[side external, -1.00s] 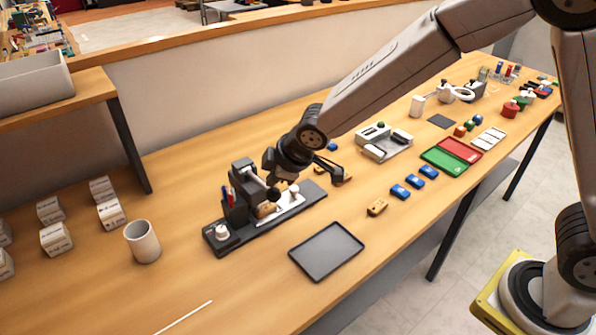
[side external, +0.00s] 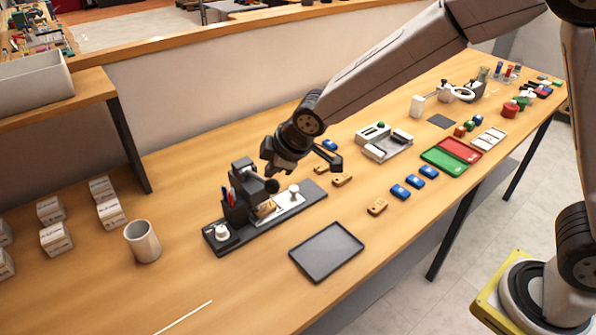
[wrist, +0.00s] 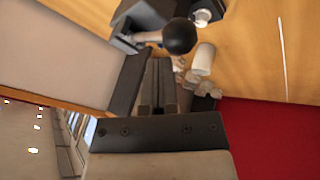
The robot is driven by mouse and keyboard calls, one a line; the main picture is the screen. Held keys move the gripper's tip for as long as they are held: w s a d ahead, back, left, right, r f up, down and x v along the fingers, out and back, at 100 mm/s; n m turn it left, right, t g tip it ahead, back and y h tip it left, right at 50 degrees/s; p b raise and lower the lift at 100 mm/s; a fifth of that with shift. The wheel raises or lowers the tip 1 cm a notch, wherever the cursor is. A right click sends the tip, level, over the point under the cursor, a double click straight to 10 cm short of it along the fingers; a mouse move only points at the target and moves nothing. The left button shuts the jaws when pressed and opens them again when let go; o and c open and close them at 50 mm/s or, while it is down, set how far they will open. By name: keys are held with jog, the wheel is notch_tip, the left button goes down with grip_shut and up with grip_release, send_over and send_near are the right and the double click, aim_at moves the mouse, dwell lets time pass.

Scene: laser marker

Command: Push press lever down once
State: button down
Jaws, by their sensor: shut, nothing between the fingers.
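The dark press (side external: 240,195) stands on a black base plate (side external: 312,196) in the side external view. Its lever ends in a black ball knob (side external: 271,186), which also shows large in the wrist view (wrist: 180,37). The light lever rod (wrist: 147,37) runs left from the knob there. My gripper (side external: 275,171) is above the press, close over the knob. In the wrist view my gripper (wrist: 160,62) is shut and empty, its tips below the knob in the picture. I cannot tell whether they touch it. A wooden piece (side external: 266,209) sits under the press.
A white fixture with a knob (side external: 292,200) sits beside the press. A dark tray (side external: 327,250) lies in front. A grey cup (side external: 143,241) and several white boxes (side external: 56,238) stand at left. Wooden and blue blocks (side external: 400,191) lie to the right. The table's front left is mostly clear.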

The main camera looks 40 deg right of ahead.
jog(key=shift+w+r, duration=0.15)
jog(key=shift+r, duration=0.4)
jog(key=shift+r, duration=0.15)
jog(key=shift+w+r, duration=0.2)
jog(key=shift+r, duration=0.55)
jog(key=shift+w+r, duration=0.2)
jog(key=shift+r, duration=0.6)
jog(key=shift+w+r, duration=0.2)
jog(key=shift+r, duration=0.55)
jog(key=s+d+f+m+g, duration=0.1)
jog(key=s+d+f+m, duration=0.2)
jog(key=s+d, duration=0.2)
jog(key=s+d+f+m+g+h, duration=0.1)
jog(key=s+d+f+m, duration=0.2)
jog(key=s+d, duration=0.3)
jog(key=s+d+f+m+g, duration=0.1)
jog(key=s+d+f+m, duration=0.3)
jog(key=s, duration=0.5)
jog(key=shift+s+d+m+g+h, duration=0.3)
jog(key=shift+s+d+m+h, duration=0.15)
jog(key=shift+d, duration=0.6)
jog(key=shift+w, duration=0.2)
